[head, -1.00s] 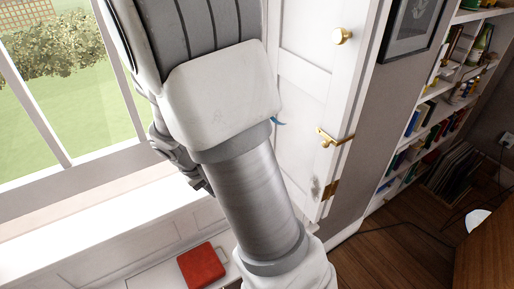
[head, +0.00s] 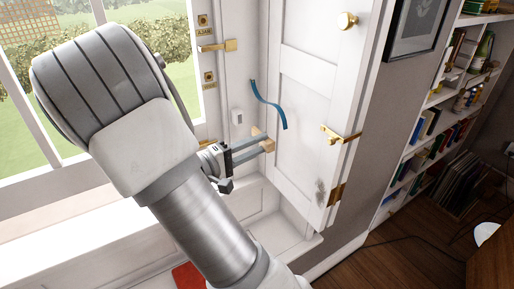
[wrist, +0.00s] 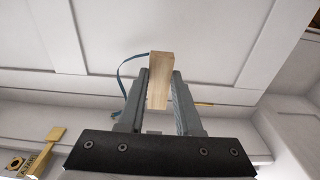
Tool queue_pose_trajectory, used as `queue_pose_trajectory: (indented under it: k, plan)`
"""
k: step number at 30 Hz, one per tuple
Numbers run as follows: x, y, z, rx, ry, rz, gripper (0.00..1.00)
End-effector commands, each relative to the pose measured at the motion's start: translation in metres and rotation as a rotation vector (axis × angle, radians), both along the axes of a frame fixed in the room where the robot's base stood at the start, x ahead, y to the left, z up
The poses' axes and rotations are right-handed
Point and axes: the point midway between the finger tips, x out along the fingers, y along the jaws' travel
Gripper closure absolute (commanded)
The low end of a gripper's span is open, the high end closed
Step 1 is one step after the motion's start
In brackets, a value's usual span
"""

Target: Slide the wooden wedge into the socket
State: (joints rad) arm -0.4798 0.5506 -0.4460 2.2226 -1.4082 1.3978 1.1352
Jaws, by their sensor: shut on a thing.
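The wooden wedge is a pale tan block (wrist: 160,80) in the wrist view, held between the two grey fingers of my gripper (wrist: 160,100). In the head view my gripper (head: 258,146) is shut around the wedge (head: 268,146), in front of the white window frame beside the panelled shutter. A brass plate (head: 203,20) with a dark round hole and the label AJAR is on the frame above it. A second such plate (head: 209,77) is lower down. The wedge's tip is clear of both plates. I cannot tell which opening is the socket.
A blue strap (head: 268,105) hangs on the frame near the wedge; its attachment is unclear. A brass latch (head: 218,46) sits between the plates. A small white box (head: 237,117) is on the frame. The shutter (head: 305,100) with brass fittings stands at right. A red cushion (head: 187,276) lies below.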

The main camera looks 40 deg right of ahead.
Motion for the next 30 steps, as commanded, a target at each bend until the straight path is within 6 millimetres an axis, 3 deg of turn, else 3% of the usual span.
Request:
queue_pose_trajectory:
  k: [11, 30]
  plan:
    - [0.002, 0.001, -0.001, 0.001, -0.001, 0.004, 1.00]
    - [0.054, -0.002, -0.001, 0.003, -0.001, 0.002, 1.00]
